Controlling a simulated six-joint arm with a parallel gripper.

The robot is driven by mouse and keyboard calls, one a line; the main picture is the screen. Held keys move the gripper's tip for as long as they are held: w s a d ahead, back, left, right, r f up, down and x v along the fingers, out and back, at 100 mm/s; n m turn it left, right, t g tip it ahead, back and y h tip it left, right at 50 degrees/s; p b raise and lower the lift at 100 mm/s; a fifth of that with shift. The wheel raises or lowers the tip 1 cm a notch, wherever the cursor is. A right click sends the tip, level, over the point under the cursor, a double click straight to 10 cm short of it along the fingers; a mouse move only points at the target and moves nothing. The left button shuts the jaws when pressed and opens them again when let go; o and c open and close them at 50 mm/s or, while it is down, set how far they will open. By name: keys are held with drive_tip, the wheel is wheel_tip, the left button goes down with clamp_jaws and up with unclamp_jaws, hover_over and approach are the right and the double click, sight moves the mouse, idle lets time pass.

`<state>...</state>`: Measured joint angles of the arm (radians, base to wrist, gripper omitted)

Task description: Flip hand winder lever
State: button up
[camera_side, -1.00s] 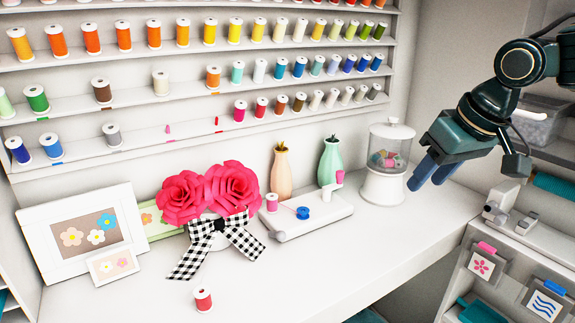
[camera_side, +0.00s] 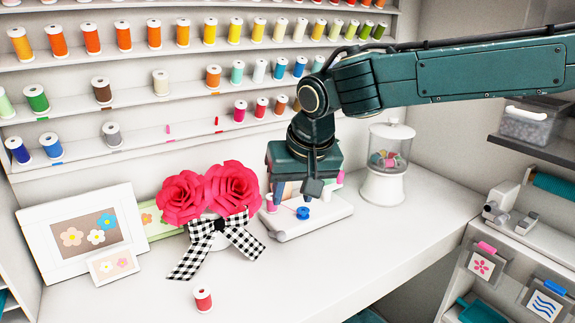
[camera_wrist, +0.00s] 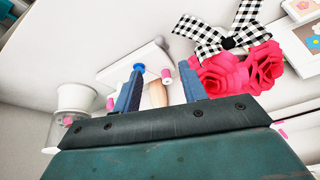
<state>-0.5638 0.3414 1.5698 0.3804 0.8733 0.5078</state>
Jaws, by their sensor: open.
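The hand winder (camera_side: 318,222) is a flat white base on the white counter, with a pink spool (camera_side: 269,203) at its left and a blue bobbin (camera_side: 302,213) near its front. A small grey knob (camera_side: 275,235) sits at its front left corner. I cannot tell which part is the lever. My gripper (camera_side: 292,194) points down over the winder and hides its rear part. In the wrist view the winder (camera_wrist: 118,72) lies beyond my open, empty fingers, with the blue bobbin (camera_wrist: 139,67) by the left fingertip and the pink spool (camera_wrist: 166,76) between the fingers.
Red paper flowers (camera_side: 208,195) with a checked bow (camera_side: 215,245) stand close left of the winder. A white jar dispenser (camera_side: 384,185) stands to the right. A red spool (camera_side: 203,299) stands at the front. Thread shelves line the wall.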

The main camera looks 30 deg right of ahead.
sight(282, 233)
drive_tip(key=shift+f, duration=0.1)
drive_tip(key=x, duration=1.3)
drive_tip(key=shift+w+f, duration=0.1)
drive_tip(key=shift+f, duration=0.15)
clamp_jaws()
